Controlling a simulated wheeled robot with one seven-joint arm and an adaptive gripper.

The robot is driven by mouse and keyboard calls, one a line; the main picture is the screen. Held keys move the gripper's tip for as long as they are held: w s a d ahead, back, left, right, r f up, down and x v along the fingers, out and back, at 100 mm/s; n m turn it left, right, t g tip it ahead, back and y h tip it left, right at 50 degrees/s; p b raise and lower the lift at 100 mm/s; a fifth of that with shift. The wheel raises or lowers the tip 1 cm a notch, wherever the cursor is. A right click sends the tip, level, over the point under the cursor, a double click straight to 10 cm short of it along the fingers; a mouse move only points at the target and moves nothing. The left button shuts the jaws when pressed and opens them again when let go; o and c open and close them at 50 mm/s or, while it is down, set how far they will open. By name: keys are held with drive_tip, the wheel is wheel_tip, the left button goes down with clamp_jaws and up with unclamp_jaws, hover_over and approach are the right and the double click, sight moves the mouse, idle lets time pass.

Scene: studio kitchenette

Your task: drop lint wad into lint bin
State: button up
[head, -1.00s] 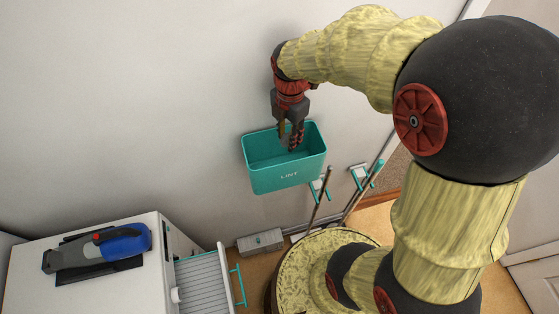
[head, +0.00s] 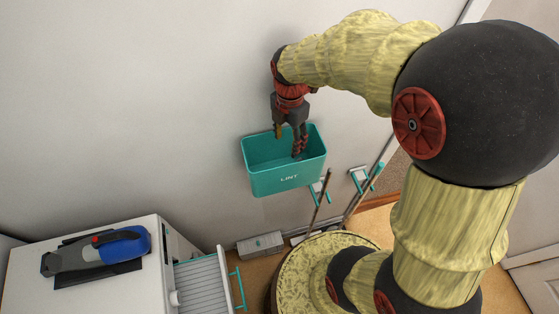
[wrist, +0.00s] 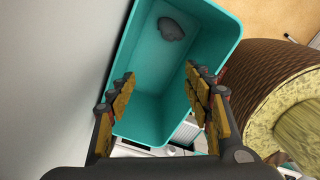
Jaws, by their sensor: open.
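The lint bin (head: 287,181) is a teal open-topped box marked LINT, against the wall in the head view. It also shows in the wrist view (wrist: 150,128), below my fingers. The lint wad (wrist: 171,28) is a small grey lump inside the bin, near the top of the wrist view; the head view does not show it. My gripper (head: 289,141) is above the bin's opening, pointing down. Its fingers (wrist: 160,80) are spread apart with nothing between them, and the wad is clear of them.
A white appliance (head: 100,285) with a pulled-out slatted drawer (head: 203,283) stands at lower left, a blue and grey handheld tool (head: 100,250) on top. Thin poles (head: 320,200) lean right of the bin. The wall (head: 130,100) is close behind my gripper.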

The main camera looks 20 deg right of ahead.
wheel_tip(320, 180, up, 12)
idle(0.5)
idle(0.4)
drive_tip(key=s+a+r+m+t, duration=0.1)
drive_tip(key=s+r+m+t, duration=0.15)
drive_tip(key=s+m, duration=0.65)
drive_tip(key=s+a+r+m+t, duration=0.1)
drive_tip(key=s+r+m+t, duration=0.3)
drive_tip(key=m, duration=0.9)
wheel_tip(320, 180, down, 29)
drive_tip(key=s+b, duration=0.1)
drive_tip(key=b, duration=2.6)
drive_tip(key=shift+r+g, duration=0.2)
drive_tip(key=shift+g, duration=0.25)
drive_tip(key=shift+a, duration=0.15)
